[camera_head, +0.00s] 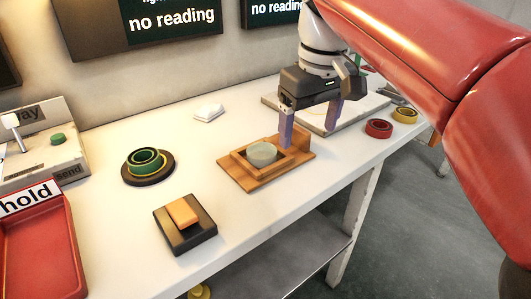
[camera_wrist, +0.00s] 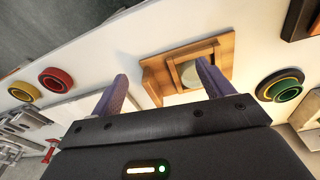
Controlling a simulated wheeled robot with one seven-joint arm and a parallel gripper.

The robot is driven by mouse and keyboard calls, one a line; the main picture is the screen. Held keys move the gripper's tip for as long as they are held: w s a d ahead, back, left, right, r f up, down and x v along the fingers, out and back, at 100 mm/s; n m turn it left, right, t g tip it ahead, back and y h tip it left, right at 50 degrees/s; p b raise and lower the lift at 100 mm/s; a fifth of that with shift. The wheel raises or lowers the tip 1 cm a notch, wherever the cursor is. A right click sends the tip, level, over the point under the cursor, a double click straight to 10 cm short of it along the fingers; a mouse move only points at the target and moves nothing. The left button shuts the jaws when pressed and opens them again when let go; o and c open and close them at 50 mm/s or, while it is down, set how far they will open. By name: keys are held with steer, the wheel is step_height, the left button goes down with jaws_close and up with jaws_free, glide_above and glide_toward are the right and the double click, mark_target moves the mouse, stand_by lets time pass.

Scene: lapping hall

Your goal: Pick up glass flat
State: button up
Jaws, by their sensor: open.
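The glass flat (camera_head: 262,153) looks like a pale grey-green disc. It sits in a square wooden holder (camera_head: 243,173) with a raised block at its back right, on the white table. My gripper (camera_head: 309,128) is open and empty, with its purple fingers pointing down just right of and behind the disc, near the raised block. In the wrist view, the disc (camera_wrist: 189,74) shows beside the right finger, partly hidden by it, and my gripper (camera_wrist: 160,85) has its fingers wide apart. The disc is not between the fingers.
On the table (camera_head: 300,201) are green rings on a dark base (camera_head: 148,181), an orange block on a black stand (camera_head: 186,242), a white pad (camera_head: 209,112), and red (camera_head: 379,128) and yellow rings (camera_head: 405,115). A red "hold" tray (camera_head: 68,265) is at left.

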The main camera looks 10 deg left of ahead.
mark_target(262, 150)
steer(key=a+n, duration=0.1)
steer(key=a, duration=0.1)
steer(key=a+r, duration=0.1)
steer(key=a, duration=0.2)
steer(key=w+a+n+g, duration=0.1)
steer(key=a, duration=0.1)
steer(key=shift+a+r+n, duration=0.3)
steer(key=shift+a+r, duration=0.05)
steer(key=shift+a+h, duration=0.3)
steer(key=shift+a, duration=0.05)
steer(key=shift+a+f, duration=0.15)
steer(key=shift+f, duration=0.2)
steer(key=shift+f+b, duration=0.55)
steer(key=shift+f, duration=3)
